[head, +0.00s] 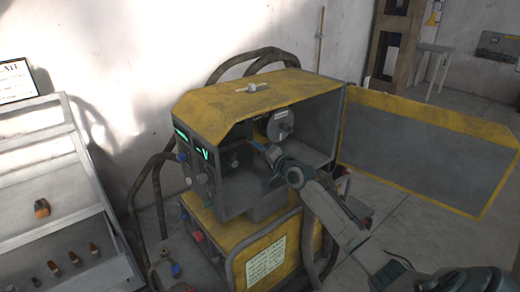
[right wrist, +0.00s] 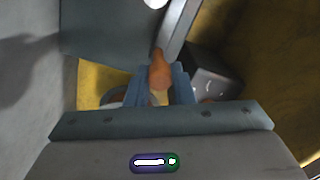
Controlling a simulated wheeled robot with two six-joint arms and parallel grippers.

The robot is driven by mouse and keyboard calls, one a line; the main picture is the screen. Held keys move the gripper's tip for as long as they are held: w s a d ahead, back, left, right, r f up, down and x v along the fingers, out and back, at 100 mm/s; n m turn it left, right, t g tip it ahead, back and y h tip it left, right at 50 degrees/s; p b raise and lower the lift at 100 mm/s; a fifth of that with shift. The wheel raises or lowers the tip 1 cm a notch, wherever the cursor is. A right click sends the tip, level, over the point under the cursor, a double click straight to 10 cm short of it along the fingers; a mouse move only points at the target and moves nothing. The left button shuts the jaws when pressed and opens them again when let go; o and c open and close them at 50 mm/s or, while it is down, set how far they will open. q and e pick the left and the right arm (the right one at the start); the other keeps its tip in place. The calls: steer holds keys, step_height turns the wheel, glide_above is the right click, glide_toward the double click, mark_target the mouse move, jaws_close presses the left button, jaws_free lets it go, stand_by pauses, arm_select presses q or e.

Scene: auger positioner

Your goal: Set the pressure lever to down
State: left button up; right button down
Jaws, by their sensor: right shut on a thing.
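The yellow and grey auger machine (head: 240,98) stands in the middle of the head view, its side door swung open to the right. My right gripper (head: 260,147) reaches into the open housing from the right. In the right wrist view my right gripper (right wrist: 161,88) is shut on an orange-brown handle (right wrist: 160,68), which I take to be the pressure lever. A blue finger lies on each side of the handle, and a grey bar runs up beyond it. In the head view the gripper hides the handle, and I cannot tell the lever's position. My left gripper is not in view.
The open door panel (head: 425,150) stands to the right of my right arm. A round grey spool (head: 280,125) is inside the housing above the gripper. A dark block (right wrist: 212,75) sits right of the handle in the right wrist view. A grey sloped rack (head: 55,215) stands at the left.

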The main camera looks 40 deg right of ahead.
steer(key=shift+a, duration=0.1)
steer(key=c, duration=1.4)
jaws_free()
steer(key=shift+w+f, duration=0.1)
steer(key=shift+c, duration=0.2)
steer(key=shift+o, duration=0.9)
steer(key=shift+w+a+f, duration=0.1)
steer(key=shift+w+a, duration=0.05)
steer(key=shift+w, duration=0.1)
arm_select(q)
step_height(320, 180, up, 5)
steer(key=p, duration=0.5)
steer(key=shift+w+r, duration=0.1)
arm_select(e)
steer(key=s+d, duration=0.1)
steer(key=s, duration=0.9)
steer(key=shift+s+f, duration=0.15)
steer(key=shift+s, duration=0.25)
